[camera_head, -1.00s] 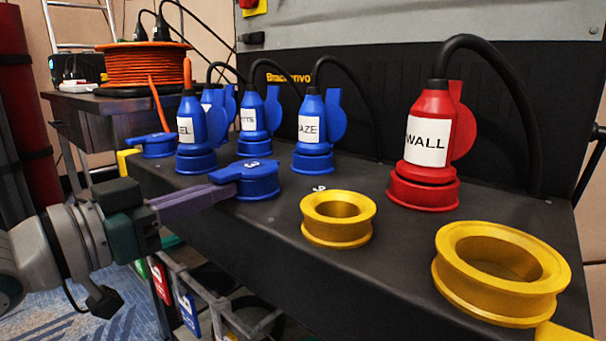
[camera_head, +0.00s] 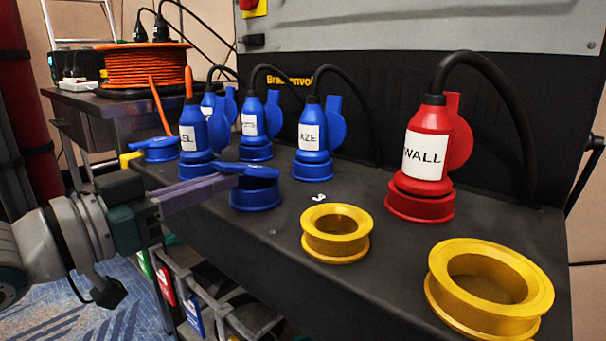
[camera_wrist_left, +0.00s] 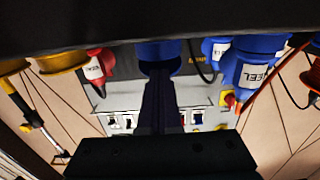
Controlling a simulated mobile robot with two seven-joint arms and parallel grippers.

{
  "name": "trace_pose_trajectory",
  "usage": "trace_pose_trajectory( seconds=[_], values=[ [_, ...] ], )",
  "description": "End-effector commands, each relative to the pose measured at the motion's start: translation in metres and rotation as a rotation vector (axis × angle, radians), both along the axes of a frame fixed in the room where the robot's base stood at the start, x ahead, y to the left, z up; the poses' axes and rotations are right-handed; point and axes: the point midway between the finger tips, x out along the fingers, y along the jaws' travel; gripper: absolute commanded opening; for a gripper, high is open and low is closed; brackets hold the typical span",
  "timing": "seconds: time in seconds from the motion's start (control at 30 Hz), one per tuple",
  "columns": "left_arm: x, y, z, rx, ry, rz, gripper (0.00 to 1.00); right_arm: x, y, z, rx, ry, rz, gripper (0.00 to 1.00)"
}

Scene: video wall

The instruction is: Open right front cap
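The blue front socket (camera_head: 256,196) stands near the table's front edge, and its blue cap (camera_head: 252,170) is raised a little and tilted, with a narrow gap under its left side. My left gripper (camera_head: 234,179) reaches in from the left with its purple fingers close together. Its tips are at the gap under the cap's left edge and seem to touch the cap. In the left wrist view the fingers (camera_wrist_left: 160,108) lie side by side and end at the blue socket (camera_wrist_left: 158,52). The tips' exact contact is hidden. My right gripper is not in view.
Blue plugs stand behind, including one labelled AZE (camera_head: 312,140). A red WALL plug (camera_head: 424,150) and two yellow rings, a small one (camera_head: 335,247) and a large one (camera_head: 490,315), are to the right. Another blue capped socket (camera_head: 162,150) is at the left.

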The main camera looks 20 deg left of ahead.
Motion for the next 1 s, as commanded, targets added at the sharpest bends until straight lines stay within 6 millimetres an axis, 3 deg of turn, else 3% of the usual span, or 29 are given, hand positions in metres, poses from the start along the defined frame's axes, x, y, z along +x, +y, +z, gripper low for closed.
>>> trace_pose_trajectory(
  seconds=[0.47,1.0],
  values=[
    [0.000,0.000,0.006,0.000,0.000,0.000,0.00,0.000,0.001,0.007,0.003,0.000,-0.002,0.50],
    [0.010,-0.004,0.033,0.001,0.000,0.000,0.00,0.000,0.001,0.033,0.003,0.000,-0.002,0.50]
  ],
)
